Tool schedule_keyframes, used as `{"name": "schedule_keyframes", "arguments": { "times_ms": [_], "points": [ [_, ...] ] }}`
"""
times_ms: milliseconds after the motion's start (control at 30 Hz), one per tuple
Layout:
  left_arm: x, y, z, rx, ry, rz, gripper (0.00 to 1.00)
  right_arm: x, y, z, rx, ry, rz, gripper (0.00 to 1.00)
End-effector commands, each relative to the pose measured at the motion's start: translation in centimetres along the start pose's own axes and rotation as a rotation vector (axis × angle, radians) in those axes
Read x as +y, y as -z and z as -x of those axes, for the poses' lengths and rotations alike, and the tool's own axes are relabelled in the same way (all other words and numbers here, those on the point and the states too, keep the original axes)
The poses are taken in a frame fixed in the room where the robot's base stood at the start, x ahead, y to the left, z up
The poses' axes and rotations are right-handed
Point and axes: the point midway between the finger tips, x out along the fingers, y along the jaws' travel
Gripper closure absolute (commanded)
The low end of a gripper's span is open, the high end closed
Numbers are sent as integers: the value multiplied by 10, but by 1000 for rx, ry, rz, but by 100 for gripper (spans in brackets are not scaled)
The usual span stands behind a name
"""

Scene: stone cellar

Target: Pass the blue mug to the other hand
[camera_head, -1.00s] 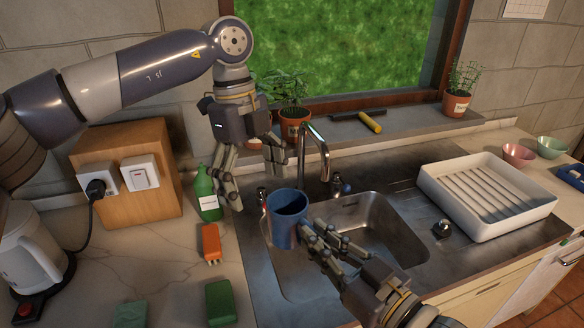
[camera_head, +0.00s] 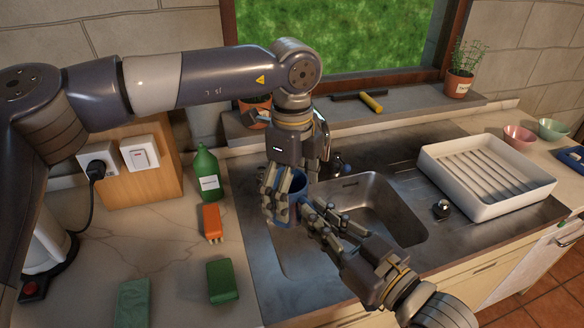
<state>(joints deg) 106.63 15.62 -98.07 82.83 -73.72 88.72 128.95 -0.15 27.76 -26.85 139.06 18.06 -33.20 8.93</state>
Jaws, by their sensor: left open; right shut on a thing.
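The blue mug (camera_head: 298,183) is held above the left part of the sink, largely hidden by both grippers. My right gripper (camera_head: 313,217) comes from the lower right and is shut on the mug. My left gripper (camera_head: 291,192) points down from above, open, with its fingers around or just beside the mug. Whether the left fingers touch the mug cannot be told.
The steel sink (camera_head: 400,215) lies beneath the hands, with its tap mostly hidden behind my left gripper. A white dish rack (camera_head: 436,178) stands on the right. A green bottle (camera_head: 207,176), an orange brush (camera_head: 211,222) and a green sponge (camera_head: 222,281) are on the left counter.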

Motion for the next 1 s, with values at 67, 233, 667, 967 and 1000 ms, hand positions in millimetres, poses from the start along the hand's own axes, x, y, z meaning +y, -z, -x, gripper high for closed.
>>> {"name": "schedule_keyframes", "arguments": {
  "times_ms": [67,233,667,967,1000],
  "points": [
    [0,0,-10,1,-1,1,14,0,2,0,4,0,1,100],
    [0,0,-22,1,1,1,14,0,2,0,4,0,1,100],
    [0,0,-24,1,1,1,41,0,2,0,4,0,1,100],
    [0,0,-23,1,2,1,70,0,2,0,4,1,0,65],
    [0,0,-23,1,2,1,70,0,2,0,4,1,0,65]
  ]
}}
